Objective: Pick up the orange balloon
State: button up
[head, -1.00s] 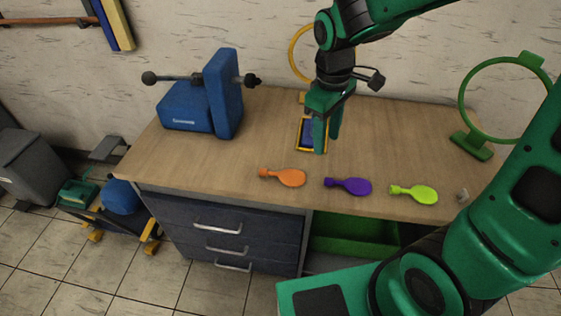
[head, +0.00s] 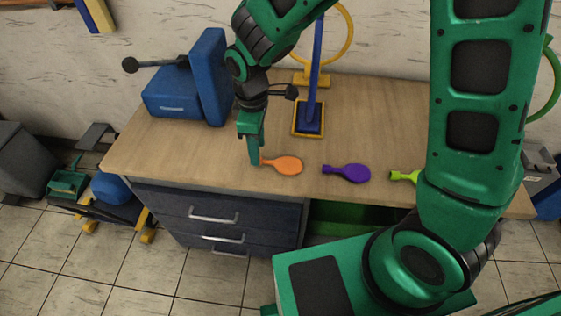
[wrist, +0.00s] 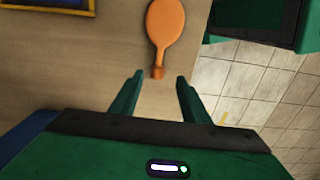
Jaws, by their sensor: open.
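The orange balloon (head: 287,165) lies flat near the front edge of the wooden table, its neck pointing left. My gripper (head: 256,160) is at the balloon's neck end in the head view, pointing down. In the wrist view the balloon (wrist: 165,25) is ahead, with its neck end close to the gap between the open fingers of my gripper (wrist: 158,88). The fingers are apart and nothing is held. The exact height of the fingertips above the table cannot be told.
A purple balloon (head: 347,174) and a partly hidden green balloon (head: 403,177) lie to the right. A blue vise (head: 207,85) stands behind left. A blue post on a yellow-edged base (head: 309,118) stands behind. The table's front edge is close.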

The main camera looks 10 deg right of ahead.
jog(key=shift+w+d+f, duration=0.1)
jog(key=shift+w+f, duration=0.05)
jog(key=shift+f, duration=1.05)
jog(key=shift+w+f, duration=0.1)
jog(key=shift+f, duration=1.05)
jog(key=c, duration=0.9)
